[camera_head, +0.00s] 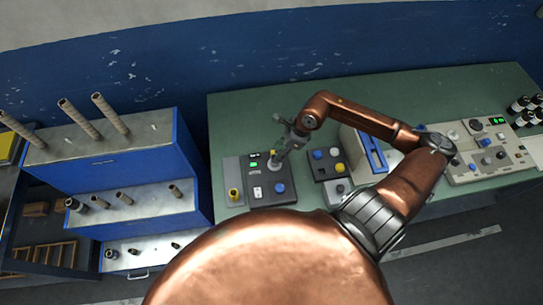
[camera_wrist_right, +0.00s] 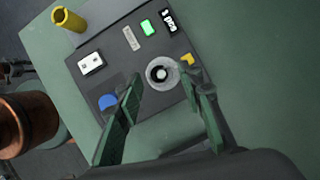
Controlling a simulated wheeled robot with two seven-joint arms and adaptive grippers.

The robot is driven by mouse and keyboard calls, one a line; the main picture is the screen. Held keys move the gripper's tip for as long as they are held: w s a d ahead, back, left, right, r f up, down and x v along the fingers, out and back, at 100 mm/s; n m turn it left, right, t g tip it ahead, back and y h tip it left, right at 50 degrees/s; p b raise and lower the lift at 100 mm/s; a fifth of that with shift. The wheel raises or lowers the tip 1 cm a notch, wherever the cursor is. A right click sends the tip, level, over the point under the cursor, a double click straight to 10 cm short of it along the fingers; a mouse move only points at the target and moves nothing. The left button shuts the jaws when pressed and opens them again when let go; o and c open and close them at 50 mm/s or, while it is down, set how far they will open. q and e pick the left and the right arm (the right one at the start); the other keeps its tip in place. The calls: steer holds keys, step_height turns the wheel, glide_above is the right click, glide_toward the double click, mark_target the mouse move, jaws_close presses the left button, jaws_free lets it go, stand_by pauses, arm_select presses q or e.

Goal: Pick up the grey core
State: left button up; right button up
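My right gripper (camera_head: 279,156) is over a dark control panel (camera_head: 258,199) on the green table. In the right wrist view the gripper (camera_wrist_right: 158,82) is open, its two fingers well apart. A round grey ring-shaped thing (camera_wrist_right: 162,73) with a dark centre shows between the fingertips, on the panel. It may be the end of a grey core or a dial; I cannot tell. Grey-brown tubes stand on the blue shelf unit at the left: tall ones (camera_head: 110,113) on top, short ones (camera_head: 124,198) on the middle shelf. My left gripper is not in view.
The panel has a yellow post (camera_wrist_right: 69,19), a blue button (camera_wrist_right: 107,102) and a green display (camera_wrist_right: 148,27). A second button box (camera_head: 329,162) and a blue-and-white device (camera_head: 371,150) stand to the right. Dark bottles (camera_head: 523,107) stand at far right. The table's back left is bare.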

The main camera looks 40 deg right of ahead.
steer(key=shift+s+d+p+x, duration=0.1)
steer(key=shift+s+p+x, duration=0.05)
steer(key=shift+x, duration=1.25)
steer(key=shift+s+d+p+x, duration=0.1)
steer(key=shift+p+x, duration=0.05)
steer(key=shift+x, duration=1.2)
steer(key=shift+f, duration=0.15)
steer(key=shift+c, duration=0.4)
steer(key=c, duration=0.6)
steer(key=shift+c, duration=0.2)
